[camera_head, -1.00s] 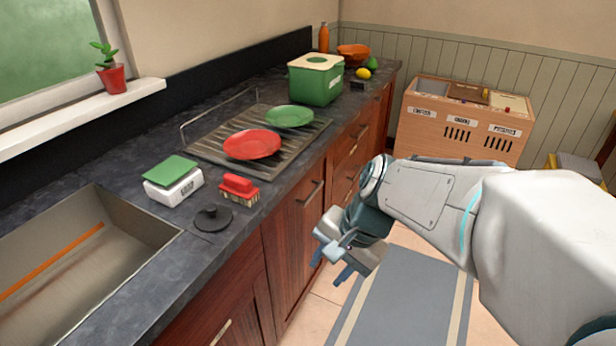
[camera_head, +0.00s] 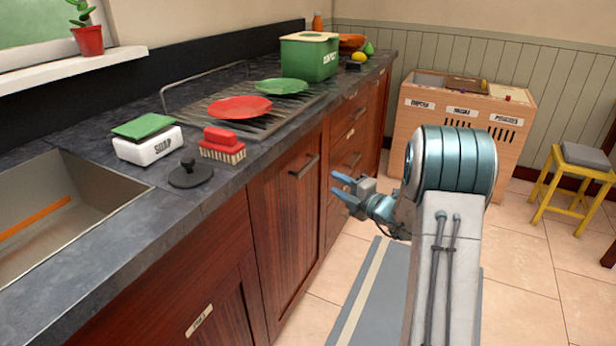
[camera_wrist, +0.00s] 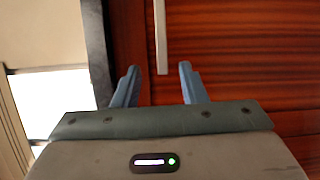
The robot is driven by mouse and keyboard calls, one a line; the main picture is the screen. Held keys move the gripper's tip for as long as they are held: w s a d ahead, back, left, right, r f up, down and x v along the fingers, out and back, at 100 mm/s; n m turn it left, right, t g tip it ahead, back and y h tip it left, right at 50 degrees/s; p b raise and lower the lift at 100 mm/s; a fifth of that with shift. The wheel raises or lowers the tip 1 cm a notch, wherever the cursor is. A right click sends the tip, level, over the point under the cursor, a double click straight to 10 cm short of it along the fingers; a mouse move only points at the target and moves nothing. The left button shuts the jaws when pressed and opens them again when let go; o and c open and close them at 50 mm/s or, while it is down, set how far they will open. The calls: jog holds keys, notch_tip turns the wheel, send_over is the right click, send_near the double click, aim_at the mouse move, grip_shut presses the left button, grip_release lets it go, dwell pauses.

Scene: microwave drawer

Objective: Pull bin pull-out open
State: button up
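A tall dark-red wooden front (camera_head: 290,235) under the counter has a horizontal bar handle (camera_head: 304,166) near its top; I see no readable label marking it as the bin pull-out. My gripper (camera_head: 341,188) is to the right of this front, with its fingers pointing left towards the cabinets. In the wrist view my gripper (camera_wrist: 160,72) is open and empty. A pale metal bar handle (camera_wrist: 161,38) on red wood (camera_wrist: 235,50) shows ahead, its end appearing between the two fingertips. I cannot tell how far it is from them. The fronts in view look shut.
A stack of drawers (camera_head: 350,165) stands beyond the tall front. The counter (camera_head: 100,235) runs above, holding plates, a brush and a green box (camera_head: 309,60). A wooden sorting crate (camera_head: 460,110) and yellow stool (camera_head: 570,185) stand behind. Floor is free near the mat (camera_head: 375,290).

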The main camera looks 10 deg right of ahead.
aim_at(309, 167)
jog(key=shift+m, duration=0.4)
jog(key=x, duration=0.4)
jog(key=b+x, duration=0.1)
jog(key=x, duration=0.4)
jog(key=b+x, duration=0.1)
jog(key=x, duration=0.3)
jog(key=shift+w+d+f, duration=0.1)
jog(key=shift+w+d, duration=0.1)
jog(key=shift+w, duration=0.4)
grip_shut()
